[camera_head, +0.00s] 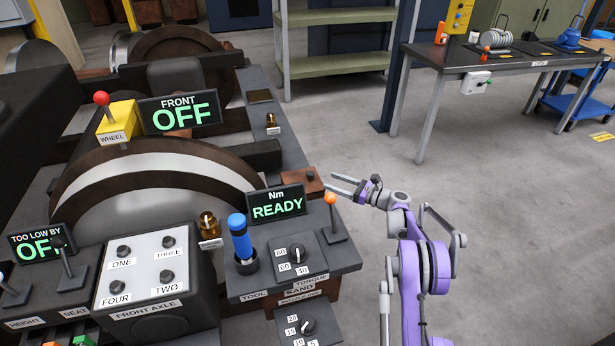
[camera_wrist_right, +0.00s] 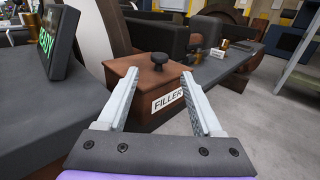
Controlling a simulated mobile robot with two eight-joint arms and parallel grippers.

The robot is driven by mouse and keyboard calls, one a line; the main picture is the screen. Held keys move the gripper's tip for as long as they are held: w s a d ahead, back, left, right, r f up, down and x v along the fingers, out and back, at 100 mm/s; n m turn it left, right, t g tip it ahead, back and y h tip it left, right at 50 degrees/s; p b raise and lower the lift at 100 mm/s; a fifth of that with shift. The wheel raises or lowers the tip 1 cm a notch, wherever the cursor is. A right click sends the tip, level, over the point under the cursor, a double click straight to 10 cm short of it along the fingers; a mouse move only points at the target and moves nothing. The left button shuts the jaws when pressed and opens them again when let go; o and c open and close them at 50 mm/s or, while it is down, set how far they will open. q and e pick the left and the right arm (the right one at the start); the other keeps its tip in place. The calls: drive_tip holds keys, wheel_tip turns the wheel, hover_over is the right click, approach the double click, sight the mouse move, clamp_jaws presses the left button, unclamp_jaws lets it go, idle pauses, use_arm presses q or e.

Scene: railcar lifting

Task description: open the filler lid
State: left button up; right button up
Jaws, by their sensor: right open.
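The filler box (camera_head: 297,186) is a small reddish-brown block on the right edge of the machine, behind the Nm READY display. In the right wrist view the filler box (camera_wrist_right: 147,97) has a FILLER label on its front. Its lid (camera_wrist_right: 146,68) lies flat on top, looks closed, and carries a dark round knob (camera_wrist_right: 160,58). My right gripper (camera_head: 330,183) is open and empty, just right of the box. In the right wrist view its fingertips (camera_wrist_right: 159,76) stand either side of the knob's line, apart from it. My left gripper is not in view.
The Nm READY display (camera_head: 277,204) and an orange-topped lever (camera_head: 333,217) stand close by the box. A blue-handled tool (camera_head: 240,238) sits in a holder to the left. A dark table (camera_head: 470,60) stands at the back right. The floor right of the machine is clear.

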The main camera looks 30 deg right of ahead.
sight(310, 173)
drive_tip(key=x, duration=0.9)
drive_tip(key=shift+w+a+b, duration=0.25)
drive_tip(key=shift+w+b, duration=0.05)
drive_tip(key=shift+b, duration=0.05)
clamp_jaws()
idle(0.9)
